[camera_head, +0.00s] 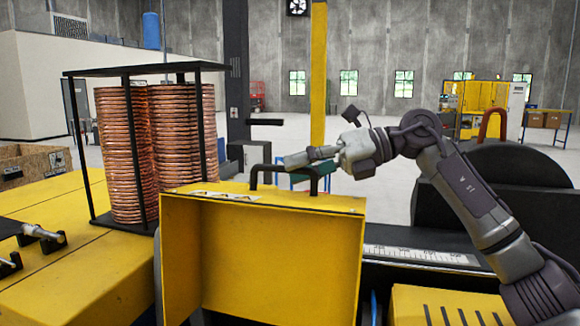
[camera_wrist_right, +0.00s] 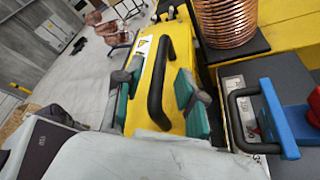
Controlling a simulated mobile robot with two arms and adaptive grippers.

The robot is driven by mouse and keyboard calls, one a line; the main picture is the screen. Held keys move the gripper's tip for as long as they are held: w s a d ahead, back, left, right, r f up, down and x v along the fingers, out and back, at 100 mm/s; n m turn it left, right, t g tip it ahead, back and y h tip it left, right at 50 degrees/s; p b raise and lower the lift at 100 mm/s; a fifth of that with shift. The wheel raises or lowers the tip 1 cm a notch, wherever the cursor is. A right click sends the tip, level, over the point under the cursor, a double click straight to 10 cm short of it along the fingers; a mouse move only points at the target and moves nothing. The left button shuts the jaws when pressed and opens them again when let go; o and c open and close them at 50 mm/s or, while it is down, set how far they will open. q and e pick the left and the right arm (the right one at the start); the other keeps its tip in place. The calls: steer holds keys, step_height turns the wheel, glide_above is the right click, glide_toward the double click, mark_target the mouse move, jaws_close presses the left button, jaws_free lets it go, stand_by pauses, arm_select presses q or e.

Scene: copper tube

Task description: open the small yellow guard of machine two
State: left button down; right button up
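The small yellow guard (camera_head: 265,255) stands in the middle of the head view, its hollow inner side facing me. A black bar handle (camera_head: 283,172) is on its top edge. My right gripper (camera_head: 306,157) reaches in from the right at the handle. In the right wrist view, the black handle (camera_wrist_right: 165,75) runs between the two teal-padded fingers (camera_wrist_right: 158,97), which are spread apart with gaps on both sides. Yellow guard surface shows under them. Contact with the handle cannot be seen. My left gripper is not in view.
Copper coil stacks (camera_head: 155,150) stand in a black frame at left on a yellow machine top (camera_head: 70,270). A dark machine bed with a white scale (camera_head: 420,255) lies right of the guard.

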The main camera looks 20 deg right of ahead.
steer(key=shift+x, duration=1.05)
jaws_close()
